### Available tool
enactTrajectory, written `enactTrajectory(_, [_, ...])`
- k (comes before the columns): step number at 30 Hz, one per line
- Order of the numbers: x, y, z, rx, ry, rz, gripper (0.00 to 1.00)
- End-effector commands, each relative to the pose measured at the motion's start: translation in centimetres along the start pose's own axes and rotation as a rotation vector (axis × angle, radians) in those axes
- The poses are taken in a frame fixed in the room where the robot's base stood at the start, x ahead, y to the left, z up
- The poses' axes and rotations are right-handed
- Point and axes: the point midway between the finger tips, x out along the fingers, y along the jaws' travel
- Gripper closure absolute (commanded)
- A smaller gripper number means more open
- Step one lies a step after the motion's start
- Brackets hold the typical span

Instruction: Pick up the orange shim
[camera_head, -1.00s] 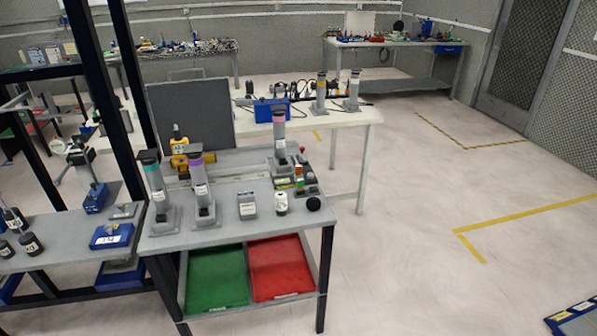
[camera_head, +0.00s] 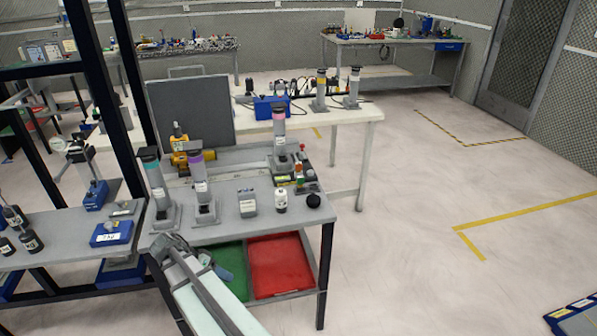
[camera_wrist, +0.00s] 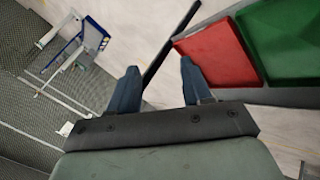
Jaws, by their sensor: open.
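I cannot make out the orange shim with certainty. A tiny orange patch (camera_head: 299,170) shows among small coloured parts at the right rear of the near workbench (camera_head: 235,228), but its shape is too small to tell. My gripper (camera_head: 214,266) is in front of the workbench, below its top and over the green bin, well away from those parts. In the wrist view my gripper (camera_wrist: 159,66) has its two blue-grey fingers apart with nothing between them. No orange shim shows in the wrist view.
Grey posts with coloured bands, a grey container (camera_head: 248,204), a white bottle (camera_head: 281,200) and a black round knob (camera_head: 314,201) stand on the bench. Below are a green bin (camera_head: 232,258) and a red bin (camera_head: 279,262). A dark rack post (camera_head: 130,110) rises at left.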

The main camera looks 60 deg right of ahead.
Motion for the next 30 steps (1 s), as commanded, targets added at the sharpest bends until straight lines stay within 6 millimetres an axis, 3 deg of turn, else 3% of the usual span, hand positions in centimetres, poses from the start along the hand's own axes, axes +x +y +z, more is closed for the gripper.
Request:
enactTrajectory(3, [-2.2, 1.6, -3.5, 0.146, 0.026, 0.018, 0.51])
enactTrajectory(11, [-6.4, 6.0, -9.9, 0.451, 0.082, 0.059, 0.51])
enactTrajectory(18, [-9.8, 10.6, -19.4, 0.67, 0.238, 0.091, 0.51])
enactTrajectory(30, [-12.7, 14.9, -28.3, 0.829, 0.37, 0.106, 0.51])
